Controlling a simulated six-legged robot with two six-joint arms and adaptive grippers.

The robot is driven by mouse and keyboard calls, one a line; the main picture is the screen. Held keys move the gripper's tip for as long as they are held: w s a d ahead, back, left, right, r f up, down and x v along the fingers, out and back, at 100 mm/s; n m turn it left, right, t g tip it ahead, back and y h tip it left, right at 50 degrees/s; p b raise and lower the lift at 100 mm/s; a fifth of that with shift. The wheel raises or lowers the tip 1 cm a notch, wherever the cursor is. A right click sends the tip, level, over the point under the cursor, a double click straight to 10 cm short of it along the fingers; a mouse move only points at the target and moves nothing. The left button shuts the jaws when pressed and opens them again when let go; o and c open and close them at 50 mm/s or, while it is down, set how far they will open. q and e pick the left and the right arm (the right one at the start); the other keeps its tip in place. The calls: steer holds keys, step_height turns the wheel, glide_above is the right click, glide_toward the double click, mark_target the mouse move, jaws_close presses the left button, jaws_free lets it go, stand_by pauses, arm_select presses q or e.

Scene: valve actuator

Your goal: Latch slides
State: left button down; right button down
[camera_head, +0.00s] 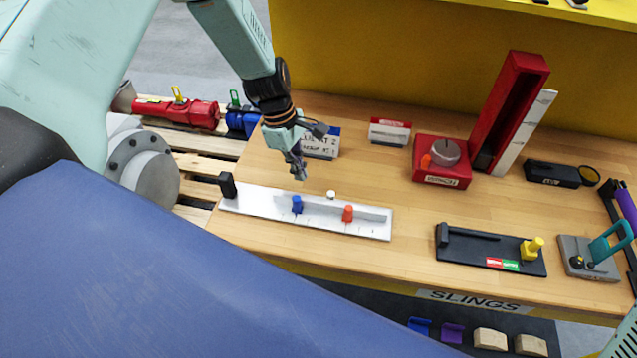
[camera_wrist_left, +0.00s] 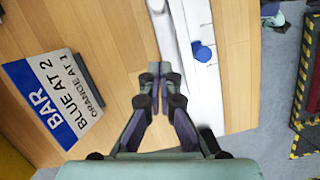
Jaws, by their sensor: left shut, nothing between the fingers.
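A white slide bar (camera_head: 260,205) lies on the wooden table, with a blue slider (camera_head: 297,204) near its middle and an orange slider (camera_head: 348,213) to the right. A small white knob (camera_head: 331,195) shows behind the rail. A black block (camera_head: 227,185) stands at the bar's left end. My left gripper (camera_head: 300,176) is shut and empty, above and behind the blue slider. In the left wrist view the shut fingertips (camera_wrist_left: 154,68) are beside the bar (camera_wrist_left: 196,70), apart from the blue slider (camera_wrist_left: 203,51). My right gripper is not visible.
A sign (camera_wrist_left: 52,95) reading "BAR BLUE AT 2 ORANGE AT 1" stands behind the bar. A red box with a grey dial (camera_head: 442,162) and a tall red channel (camera_head: 511,110) stand at back right. A black latch plate (camera_head: 480,248) lies right of the bar.

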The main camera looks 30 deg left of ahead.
mark_target(315, 196)
arm_select(q)
steer(key=x, duration=0.3)
steer(key=shift+w+d+f, duration=0.15)
steer(key=shift+d+f, duration=0.15)
steer(key=shift+w+d+r, duration=0.1)
steer(key=shift+d+r, duration=0.15)
steer(key=shift+d, duration=0.95)
steer(key=shift+s+d+r+p, duration=0.1)
steer(key=shift+s+d+p, duration=0.2)
steer(key=shift+d, duration=0.3)
steer(key=shift+w+d, duration=0.1)
steer(key=shift+w, duration=0.05)
steer(key=shift+w, duration=0.15)
steer(key=shift+w+d, duration=0.1)
steer(key=shift+d, duration=0.95)
